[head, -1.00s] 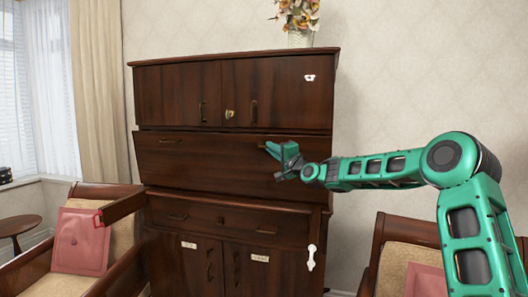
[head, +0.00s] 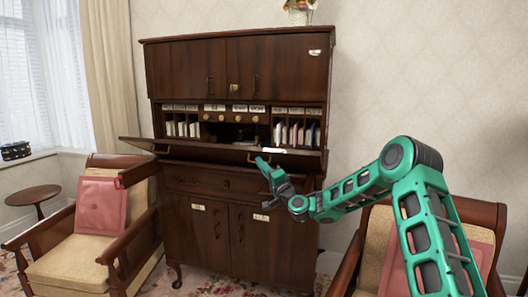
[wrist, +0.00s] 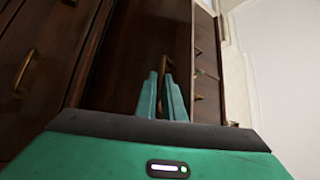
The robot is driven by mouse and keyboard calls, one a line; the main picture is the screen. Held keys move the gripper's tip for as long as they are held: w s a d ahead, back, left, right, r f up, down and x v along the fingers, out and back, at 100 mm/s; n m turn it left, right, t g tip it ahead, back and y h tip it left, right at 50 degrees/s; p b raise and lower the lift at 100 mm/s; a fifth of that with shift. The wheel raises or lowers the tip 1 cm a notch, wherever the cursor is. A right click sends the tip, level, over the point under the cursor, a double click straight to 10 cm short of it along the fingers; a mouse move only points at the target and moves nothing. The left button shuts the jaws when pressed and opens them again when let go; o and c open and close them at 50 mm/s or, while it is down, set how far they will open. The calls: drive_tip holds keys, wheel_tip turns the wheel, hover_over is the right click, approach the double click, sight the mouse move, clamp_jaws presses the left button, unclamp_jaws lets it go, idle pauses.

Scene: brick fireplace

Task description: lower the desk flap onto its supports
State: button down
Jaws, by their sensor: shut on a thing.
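The dark wood desk flap (head: 200,149) is swung out from the cabinet and tilted. Its outer face, with brass handles, faces out and down, and the interior shows above it. My gripper (head: 264,164) is at the flap's right handle (head: 250,158). In the wrist view its fingertips (wrist: 165,75) are shut around a brass handle (wrist: 166,63). The left support (head: 138,173), an arm with a red end, sticks out below the flap, and a gap shows between them. A right support cannot be made out behind my gripper.
Pigeonholes with papers (head: 300,131) and small drawers (head: 238,118) fill the opened desk. Armchairs with pink cushions stand at the left (head: 101,206) and right (head: 440,262) in front of the cabinet. A small round table (head: 33,195) is far left.

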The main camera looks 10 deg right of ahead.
wheel_tip(320, 180, down, 13)
drive_tip(key=d, duration=0.1)
drive_tip(key=shift+w+d, duration=0.15)
drive_tip(key=shift+w, duration=0.15)
drive_tip(key=shift+f, duration=0.2)
drive_tip(key=c, duration=1.9)
unclamp_jaws()
drive_tip(key=shift+f, duration=0.1)
drive_tip(key=shift+o, duration=0.2)
drive_tip(key=shift+a, duration=0.25)
drive_tip(key=shift+s, duration=0.15)
drive_tip(key=v, duration=1)
drive_tip(key=shift+s, duration=0.2)
drive_tip(key=shift+d, duration=0.1)
